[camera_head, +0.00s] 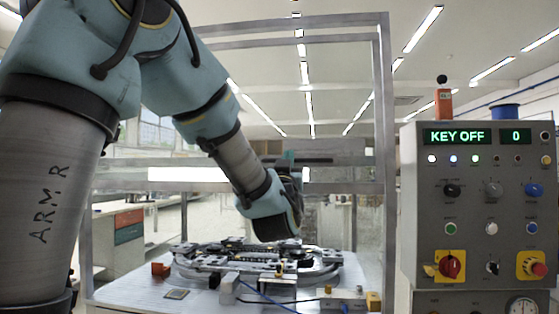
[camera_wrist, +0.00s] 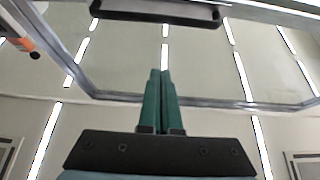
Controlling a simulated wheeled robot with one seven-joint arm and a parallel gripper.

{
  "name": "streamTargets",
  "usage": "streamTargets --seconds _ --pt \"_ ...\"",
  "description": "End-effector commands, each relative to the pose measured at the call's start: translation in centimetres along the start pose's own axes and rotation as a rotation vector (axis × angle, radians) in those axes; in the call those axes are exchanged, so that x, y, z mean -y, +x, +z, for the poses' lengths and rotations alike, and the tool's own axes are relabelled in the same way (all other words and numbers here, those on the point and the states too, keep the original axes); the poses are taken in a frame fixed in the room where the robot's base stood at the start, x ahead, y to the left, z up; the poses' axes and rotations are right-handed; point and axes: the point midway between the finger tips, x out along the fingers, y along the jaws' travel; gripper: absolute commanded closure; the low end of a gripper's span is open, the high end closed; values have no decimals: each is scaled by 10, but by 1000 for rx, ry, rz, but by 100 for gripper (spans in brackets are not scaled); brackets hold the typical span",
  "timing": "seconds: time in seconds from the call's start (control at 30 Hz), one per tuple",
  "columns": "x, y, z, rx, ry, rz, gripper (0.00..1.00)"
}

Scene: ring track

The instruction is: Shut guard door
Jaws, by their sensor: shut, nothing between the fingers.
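The guard door (camera_head: 350,186) is a clear panel in a grey metal frame; its lower rail crosses the enclosure front well above the track, leaving the opening below uncovered. A dark handle bar (camera_head: 318,161) sits just above that rail. In the wrist view the handle (camera_wrist: 158,12) is at the top and the door's rail (camera_wrist: 225,103) runs across behind the fingers. My gripper (camera_head: 289,156) points upward near the handle, its green fingers (camera_wrist: 160,72) together and empty. The fingertips appear apart from the handle; the exact gap in depth cannot be told.
An oval ring track (camera_head: 325,276) with several small parts sits on the white table (camera_head: 125,292) below the door. A control panel (camera_head: 480,210) reading KEY OFF stands at the right. The enclosure's metal post (camera_head: 387,120) rises beside it.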

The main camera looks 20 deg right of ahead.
Motion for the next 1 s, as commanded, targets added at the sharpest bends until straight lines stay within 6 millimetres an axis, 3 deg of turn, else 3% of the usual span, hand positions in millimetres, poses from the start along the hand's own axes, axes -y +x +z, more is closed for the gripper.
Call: streamTargets --seconds 0.47,0.7,1.0 --pt "1 95 -2 5 -1 -1 100" --pt "1 81 31 8 0 0 100" --pt "1 77 39 4 0 0 100"
